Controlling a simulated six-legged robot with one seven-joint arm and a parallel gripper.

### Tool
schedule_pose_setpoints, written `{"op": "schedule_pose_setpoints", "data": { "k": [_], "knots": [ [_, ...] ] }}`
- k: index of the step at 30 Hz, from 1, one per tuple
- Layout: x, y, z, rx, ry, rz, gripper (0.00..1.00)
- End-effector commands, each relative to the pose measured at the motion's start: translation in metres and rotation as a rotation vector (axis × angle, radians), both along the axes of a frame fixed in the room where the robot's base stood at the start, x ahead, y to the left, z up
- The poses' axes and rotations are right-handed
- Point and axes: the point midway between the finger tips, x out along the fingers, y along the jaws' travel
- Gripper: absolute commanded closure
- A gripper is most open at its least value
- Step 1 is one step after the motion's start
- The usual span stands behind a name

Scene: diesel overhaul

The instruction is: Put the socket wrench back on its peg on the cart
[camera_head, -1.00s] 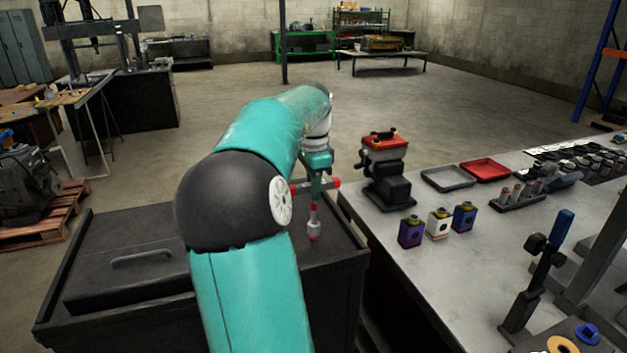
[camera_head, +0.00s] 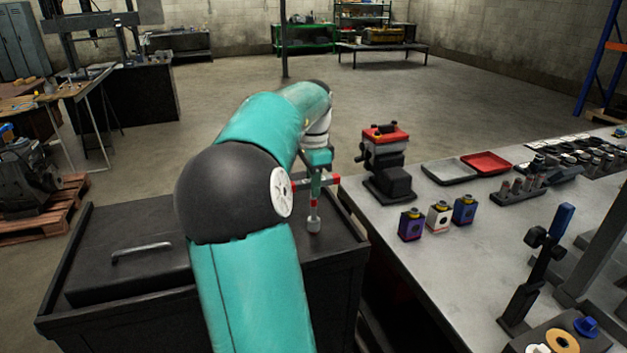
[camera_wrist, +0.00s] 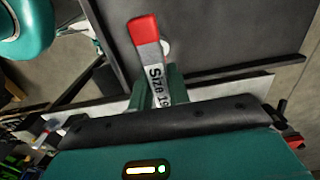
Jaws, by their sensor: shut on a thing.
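My gripper (camera_head: 318,163) is shut on the socket wrench (camera_head: 314,194), a T-shaped tool with a crossbar, red ends and a grey socket at the bottom. It hangs upright over the right part of the dark cart (camera_head: 343,238); I cannot tell if the socket touches the cart top. In the wrist view, the wrench's red-tipped bar (camera_wrist: 149,45) with a size label lies across my gripper (camera_wrist: 160,92). A pale round part (camera_wrist: 166,47) shows behind the bar, only partly visible. I cannot make out the peg clearly.
A lidded box with a handle (camera_head: 140,252) covers the cart's left part. The floor behind is open.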

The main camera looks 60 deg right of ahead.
Motion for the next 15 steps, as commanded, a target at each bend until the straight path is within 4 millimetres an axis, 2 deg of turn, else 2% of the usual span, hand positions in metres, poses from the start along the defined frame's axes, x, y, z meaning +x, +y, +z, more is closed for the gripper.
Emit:
{"op": "schedule_pose_setpoints", "data": {
  "k": [12, 13, 15],
  "knots": [
    [0.0, 0.0, -0.014, -0.001, -0.001, 0.0, 1.0],
    [0.0, 0.0, -0.014, -0.001, 0.0, 0.0, 0.76],
    [0.0, 0.0, -0.013, -0.001, 0.0, 0.0, 0.62]
  ]
}}
